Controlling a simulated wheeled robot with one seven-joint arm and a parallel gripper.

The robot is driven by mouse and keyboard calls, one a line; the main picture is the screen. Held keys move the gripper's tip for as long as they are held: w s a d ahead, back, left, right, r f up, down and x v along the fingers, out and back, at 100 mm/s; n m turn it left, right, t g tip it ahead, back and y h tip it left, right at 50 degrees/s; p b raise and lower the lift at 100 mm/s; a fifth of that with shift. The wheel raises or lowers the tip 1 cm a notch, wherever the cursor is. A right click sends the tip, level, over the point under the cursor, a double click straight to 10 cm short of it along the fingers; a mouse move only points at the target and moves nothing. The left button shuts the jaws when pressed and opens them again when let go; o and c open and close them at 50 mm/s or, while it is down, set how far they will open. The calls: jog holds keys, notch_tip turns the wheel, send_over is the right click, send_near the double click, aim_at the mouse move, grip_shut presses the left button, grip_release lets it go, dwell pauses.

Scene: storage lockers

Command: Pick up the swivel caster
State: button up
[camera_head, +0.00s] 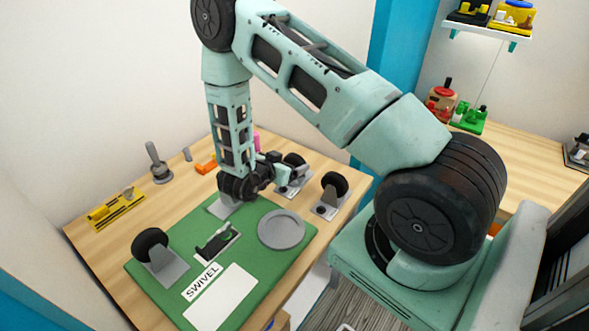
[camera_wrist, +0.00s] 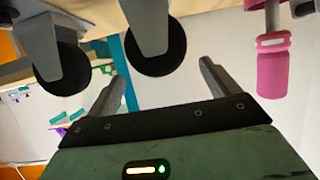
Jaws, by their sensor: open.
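Several casters with black wheels and grey metal plates are in view. One caster (camera_head: 158,258) lies at the left of a green mat (camera_head: 255,212) labelled SWIVEL. Another caster (camera_head: 333,188) stands right of the mat, and one more (camera_head: 295,162) is partly hidden behind my gripper (camera_head: 279,171). A grey plate (camera_head: 221,208) shows below my wrist. In the wrist view, which looks upside down, my gripper (camera_wrist: 163,72) is open and empty, with one caster (camera_wrist: 154,45) ahead between the fingers and another (camera_wrist: 57,62) to the left.
A round grey disc (camera_head: 281,230), a small black-and-grey part (camera_head: 217,241) and a white card (camera_head: 222,298) lie on the mat. A yellow part (camera_head: 117,208), a grey upright handle (camera_head: 157,162) and an orange block (camera_head: 205,167) are toward the wall. A pink item (camera_wrist: 272,72) is near my gripper.

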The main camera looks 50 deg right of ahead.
aim_at(298, 157)
jog(key=p+x, duration=0.1)
jog(key=x, duration=0.5)
jog(key=shift+d+p, duration=0.1)
jog(key=shift+p, duration=0.25)
jog(key=c, duration=1.5)
jog(key=shift+o, duration=0.2)
jog(key=shift+r, duration=0.1)
